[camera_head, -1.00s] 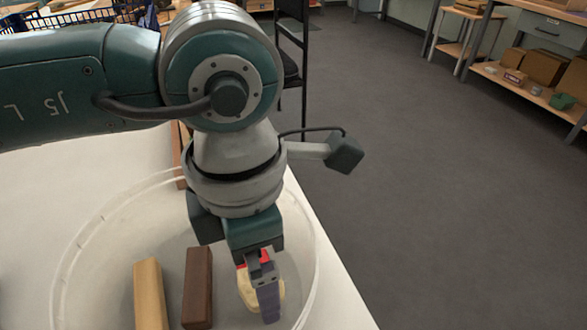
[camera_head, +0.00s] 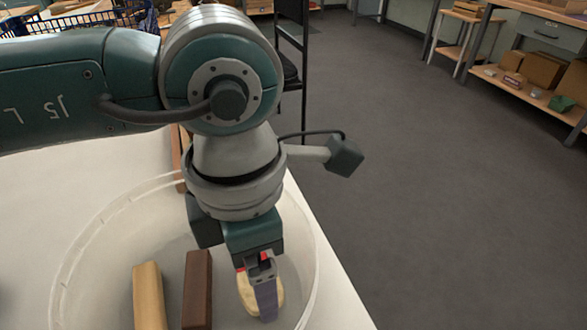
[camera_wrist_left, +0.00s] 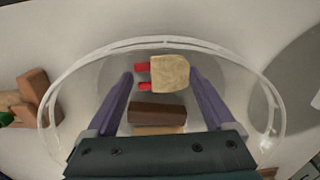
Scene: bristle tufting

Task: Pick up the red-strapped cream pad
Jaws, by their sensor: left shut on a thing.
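The cream pad (camera_wrist_left: 170,73) with two red straps (camera_wrist_left: 143,78) is at the bottom of a clear round tub (camera_wrist_left: 262,130). In the head view the pad (camera_head: 245,293) is partly hidden behind a finger. My left gripper (camera_wrist_left: 161,74) points down into the tub and is shut on the pad. One purple finger is at the strap end and the other at the plain end. The pad appears low in the tub; I cannot tell whether it touches the bottom. My right gripper is not in view.
A dark brown block (camera_head: 197,290) and a tan block (camera_head: 149,295) lie beside the pad in the tub. The tub's wall surrounds my gripper. The tub stands on a white table (camera_head: 340,300) near its right edge. Several blocks (camera_wrist_left: 36,95) lie outside the tub.

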